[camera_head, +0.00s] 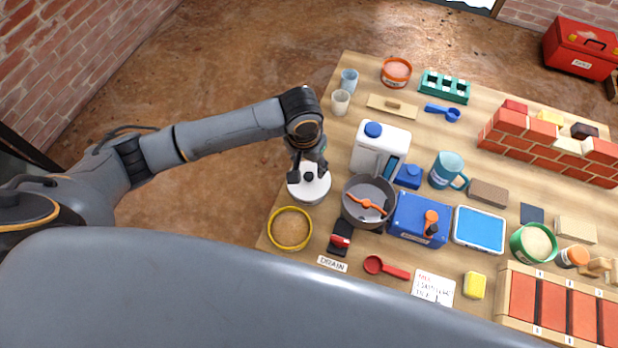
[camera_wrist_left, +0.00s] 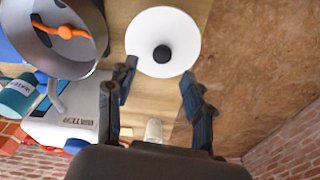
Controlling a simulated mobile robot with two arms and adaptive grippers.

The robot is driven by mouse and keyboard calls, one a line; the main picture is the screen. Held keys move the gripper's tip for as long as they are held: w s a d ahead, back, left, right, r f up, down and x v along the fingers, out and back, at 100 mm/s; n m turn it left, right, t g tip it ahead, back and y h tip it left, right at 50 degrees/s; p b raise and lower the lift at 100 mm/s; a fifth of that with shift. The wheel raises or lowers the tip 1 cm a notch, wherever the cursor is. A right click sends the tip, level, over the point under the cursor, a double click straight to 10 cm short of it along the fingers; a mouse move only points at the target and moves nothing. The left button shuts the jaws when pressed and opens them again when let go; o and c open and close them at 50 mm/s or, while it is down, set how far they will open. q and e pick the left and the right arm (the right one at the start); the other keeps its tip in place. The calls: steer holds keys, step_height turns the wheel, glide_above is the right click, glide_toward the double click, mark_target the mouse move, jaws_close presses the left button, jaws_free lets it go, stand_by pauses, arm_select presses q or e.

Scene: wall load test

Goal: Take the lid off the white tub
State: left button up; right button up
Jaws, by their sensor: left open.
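The white tub (camera_head: 312,196) stands near the left edge of the table, with its white lid on and a black knob (camera_head: 308,176) in the lid's middle. In the left wrist view the round white lid (camera_wrist_left: 163,25) and the knob (camera_wrist_left: 162,54) show beyond the fingertips. My left gripper (camera_head: 307,171) is over the tub and open. In the left wrist view its fingers (camera_wrist_left: 160,76) are apart, one to each side of the knob in the picture, with nothing between them. Whether they are down at knob height I cannot tell. My right gripper is not in view.
A grey pan (camera_head: 356,210) with an orange tool is close to the tub's right. A white jug (camera_head: 394,138) with a blue cap stands behind it. A yellow-rimmed round sieve (camera_head: 290,246) lies in front. Bare floor lies left of the table.

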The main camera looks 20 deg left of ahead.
mark_target(308, 175)
arm_select(q)
step_height(308, 175, down, 5)
steer(key=shift+a+f, duration=0.1)
steer(key=shift+c, duration=0.4)
jaws_close()
